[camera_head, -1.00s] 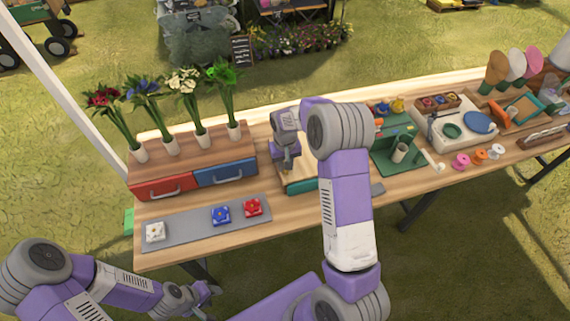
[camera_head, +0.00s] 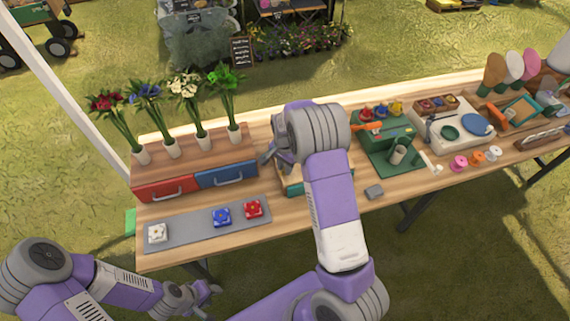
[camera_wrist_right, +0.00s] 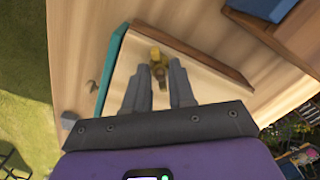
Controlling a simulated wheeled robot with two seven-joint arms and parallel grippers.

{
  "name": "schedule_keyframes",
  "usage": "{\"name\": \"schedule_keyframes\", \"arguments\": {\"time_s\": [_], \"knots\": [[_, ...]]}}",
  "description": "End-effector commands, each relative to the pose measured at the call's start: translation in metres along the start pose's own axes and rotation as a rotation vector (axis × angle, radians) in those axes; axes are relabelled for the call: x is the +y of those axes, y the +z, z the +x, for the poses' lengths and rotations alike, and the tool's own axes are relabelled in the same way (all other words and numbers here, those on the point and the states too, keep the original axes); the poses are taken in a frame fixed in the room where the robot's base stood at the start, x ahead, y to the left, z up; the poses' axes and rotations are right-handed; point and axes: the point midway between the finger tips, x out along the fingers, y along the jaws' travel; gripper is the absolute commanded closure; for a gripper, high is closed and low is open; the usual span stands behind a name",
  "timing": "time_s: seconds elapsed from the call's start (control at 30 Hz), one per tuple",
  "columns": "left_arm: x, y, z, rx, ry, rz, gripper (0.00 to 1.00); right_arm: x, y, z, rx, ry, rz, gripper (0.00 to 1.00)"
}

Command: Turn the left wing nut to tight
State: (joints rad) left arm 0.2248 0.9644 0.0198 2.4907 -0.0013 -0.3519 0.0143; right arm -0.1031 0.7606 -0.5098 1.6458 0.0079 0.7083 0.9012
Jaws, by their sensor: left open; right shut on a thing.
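A pale board (camera_wrist_right: 140,85) with a teal bar (camera_wrist_right: 110,70) on one side and a brown wooden bar (camera_wrist_right: 195,53) on another shows in the right wrist view. A brass-yellow wing nut (camera_wrist_right: 156,56) stands on it, between the fingertips of my right gripper (camera_wrist_right: 160,88). Those grey fingers are shut on it. In the head view the right gripper (camera_head: 274,155) is over the left part of the board (camera_head: 292,188), and my arm hides much of the board and the nut. My left gripper (camera_head: 207,290) is open and empty, low in front of the table.
Red (camera_head: 164,188) and blue (camera_head: 226,174) drawers with flower vases stand left of the board. A grey mat (camera_head: 185,226) with white, blue and red pieces lies in front of them.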

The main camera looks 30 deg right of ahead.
Motion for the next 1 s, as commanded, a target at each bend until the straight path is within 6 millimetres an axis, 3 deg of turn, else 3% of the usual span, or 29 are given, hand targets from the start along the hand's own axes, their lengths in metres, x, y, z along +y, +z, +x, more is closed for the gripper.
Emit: {"name": "schedule_keyframes", "arguments": {"time_s": [0.03,1.0], "knots": [[0.001,0.000,-0.004,0.000,0.000,0.000,0.57,-0.004,-0.002,-0.006,0.007,-0.012,0.044,1.00],[0.018,0.002,-0.048,0.000,0.000,0.000,0.57,-0.004,-0.002,-0.007,0.002,-0.015,0.964,1.00]]}}
